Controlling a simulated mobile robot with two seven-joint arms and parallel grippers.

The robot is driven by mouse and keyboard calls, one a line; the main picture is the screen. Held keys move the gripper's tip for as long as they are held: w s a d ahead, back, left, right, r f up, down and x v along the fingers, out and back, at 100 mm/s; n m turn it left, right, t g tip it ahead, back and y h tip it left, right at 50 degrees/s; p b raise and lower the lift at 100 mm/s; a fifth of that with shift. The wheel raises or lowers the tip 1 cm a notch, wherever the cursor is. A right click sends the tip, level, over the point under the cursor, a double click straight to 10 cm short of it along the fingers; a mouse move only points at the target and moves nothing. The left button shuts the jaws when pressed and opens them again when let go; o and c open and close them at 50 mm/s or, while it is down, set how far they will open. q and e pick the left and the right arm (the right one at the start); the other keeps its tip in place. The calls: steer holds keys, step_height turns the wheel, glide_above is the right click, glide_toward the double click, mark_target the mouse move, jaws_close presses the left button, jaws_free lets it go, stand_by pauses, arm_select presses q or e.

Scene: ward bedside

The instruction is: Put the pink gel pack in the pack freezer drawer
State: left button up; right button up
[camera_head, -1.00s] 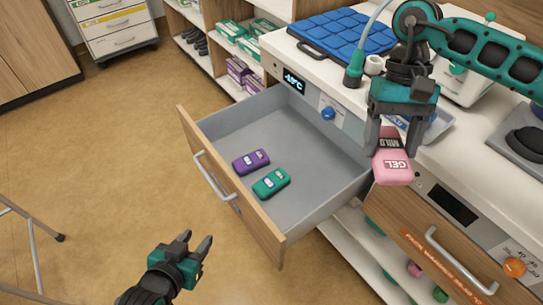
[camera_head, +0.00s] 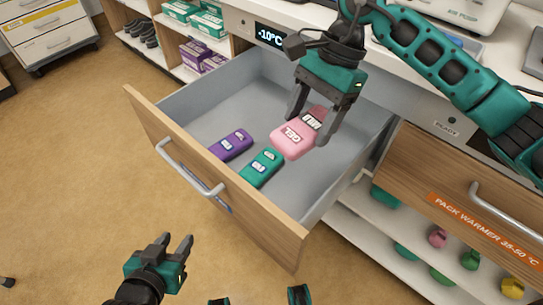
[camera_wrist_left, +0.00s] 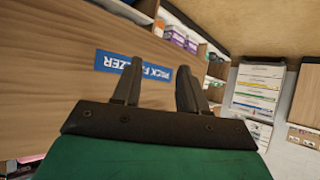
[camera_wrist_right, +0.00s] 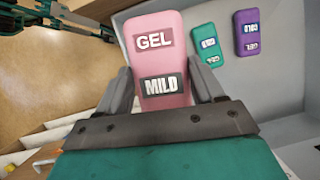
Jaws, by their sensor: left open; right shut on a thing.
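The pink gel pack (camera_head: 292,139), labelled GEL and MILD, is held between the fingers of my right gripper (camera_head: 316,115), above the right part of the open drawer. In the right wrist view the pink pack (camera_wrist_right: 155,50) sits between both fingers. The pack freezer drawer (camera_head: 207,127) is pulled out, with a wooden front and grey inside; its PACK FREEZER label (camera_wrist_left: 120,62) shows in the left wrist view. A purple pack (camera_head: 231,145) and a green pack (camera_head: 262,167) lie in it. My left gripper (camera_head: 180,248) is open and empty, in front of the drawer.
A display (camera_head: 270,36) above the drawer reads -10°C. The closed pack warmer drawer (camera_head: 455,200) is to the right, above shelves with coloured items. The drawer's back left floor is clear. A white drawer cart (camera_head: 45,30) stands far left.

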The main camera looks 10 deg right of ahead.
mark_target(313, 121)
step_height(313, 121, down, 2)
steer(key=shift+a+f+m+b, duration=0.1)
steer(key=shift+a+m+b, duration=0.05)
steer(key=shift+m+b, duration=0.45)
steer(key=shift+w+f+m+t+b, duration=0.1)
steer(key=shift+f+m+t+b, duration=0.35)
steer(key=shift+m, duration=0.25)
steer(key=shift+f, duration=0.25)
step_height(313, 121, down, 15)
steer(key=b, duration=0.3)
steer(key=shift+b, duration=0.3)
step_height(313, 121, down, 4)
steer(key=shift+f+b, duration=0.1)
steer(key=shift+b, duration=0.55)
arm_select(q)
steer(key=shift+h, duration=0.4)
steer(key=f, duration=0.1)
steer(key=w+d+f, duration=0.1)
steer(key=f, duration=0.2)
steer(key=shift+w+d, duration=0.15)
steer(key=shift+d, duration=0.2)
arm_select(e)
steer(key=o, duration=0.9)
steer(key=shift+f, duration=0.1)
arm_select(q)
steer(key=shift+f, duration=0.2)
